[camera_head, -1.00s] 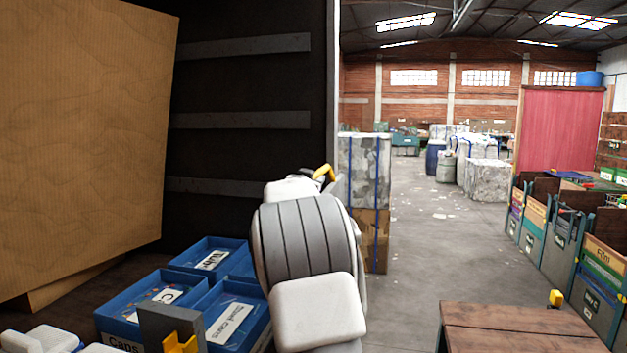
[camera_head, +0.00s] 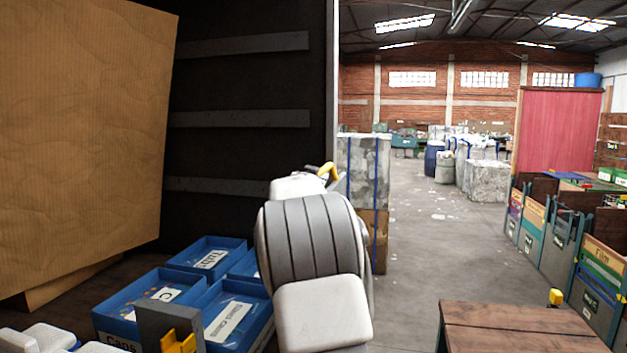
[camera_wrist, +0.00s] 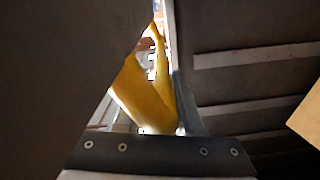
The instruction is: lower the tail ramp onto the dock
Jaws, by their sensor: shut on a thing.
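My gripper (camera_head: 332,174) shows at the far end of my arm as a small yellow shape beside the truck's door edge; most of it is hidden behind my wrist. In the wrist view yellow parts of my gripper (camera_wrist: 153,75) lie in a narrow bright gap between a large dark panel (camera_wrist: 60,70) and a dark ribbed wall (camera_wrist: 240,60). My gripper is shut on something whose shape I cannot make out. I cannot tell for sure which surface is the tail ramp. A brown wooden platform (camera_head: 515,328), possibly the dock, stands at the lower right.
Blue labelled bins (camera_head: 210,258) stand at the lower left beside a large cardboard sheet (camera_head: 80,130). A wrapped bale (camera_head: 366,165) stands just beyond my gripper. A row of crates (camera_head: 585,265) lines the right side. The floor (camera_head: 420,245) between is mostly clear.

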